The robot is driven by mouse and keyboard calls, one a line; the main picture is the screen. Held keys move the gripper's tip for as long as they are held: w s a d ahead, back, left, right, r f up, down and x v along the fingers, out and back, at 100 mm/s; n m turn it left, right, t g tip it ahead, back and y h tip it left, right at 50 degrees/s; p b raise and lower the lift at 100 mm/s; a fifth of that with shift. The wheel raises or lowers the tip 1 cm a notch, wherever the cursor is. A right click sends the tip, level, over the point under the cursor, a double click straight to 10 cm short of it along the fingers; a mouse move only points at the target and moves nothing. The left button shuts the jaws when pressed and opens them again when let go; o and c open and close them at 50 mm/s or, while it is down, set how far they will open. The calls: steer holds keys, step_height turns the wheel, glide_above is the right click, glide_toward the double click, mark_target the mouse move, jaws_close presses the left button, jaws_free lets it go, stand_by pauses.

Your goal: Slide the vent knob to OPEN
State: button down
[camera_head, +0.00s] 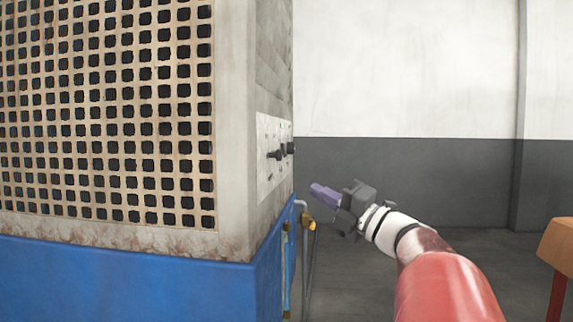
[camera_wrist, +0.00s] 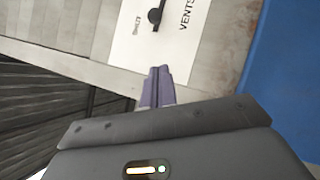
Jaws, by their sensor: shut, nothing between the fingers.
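A pale vent panel (camera_head: 268,170) is mounted on the side face of the cabinet. Two dark knobs stick out of it in the head view, the nearer one (camera_head: 274,155) and the farther one (camera_head: 291,148). In the wrist view the panel (camera_wrist: 185,45) carries the lettering "VENTS", a smaller word I cannot read, and one dark round knob (camera_wrist: 155,15) on a dark slot near the top edge. I cannot tell which knob this is. My gripper (camera_head: 315,190) is shut and empty, to the right of and below the panel, apart from the knobs. Its fingers (camera_wrist: 157,72) point toward the panel.
The cabinet has a perforated grille (camera_head: 105,110) on its front and a blue base (camera_head: 130,285). A thin pipe (camera_head: 309,250) runs down beside the base, below my gripper. An orange-topped table (camera_head: 557,245) stands at the right. The floor behind my arm looks clear.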

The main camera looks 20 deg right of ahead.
steer(key=p, duration=0.2)
glide_toward(278, 159)
steer(key=w+a, duration=0.2)
steer(key=a, duration=0.3)
steer(key=w, duration=0.1)
steer(key=w+d+r+p, duration=0.1)
steer(key=w+d+r, duration=0.1)
steer(key=shift+w+p, duration=0.1)
steer(key=shift+p, duration=0.2)
steer(key=shift+w+d, duration=0.15)
steer(key=shift+w, duration=0.15)
steer(key=w+d, duration=0.1)
steer(key=w+d+p, duration=0.1)
steer(key=w, duration=0.1)
steer(key=w+d, duration=0.1)
steer(key=shift+w+d, duration=0.1)
steer(key=shift+w, duration=0.3)
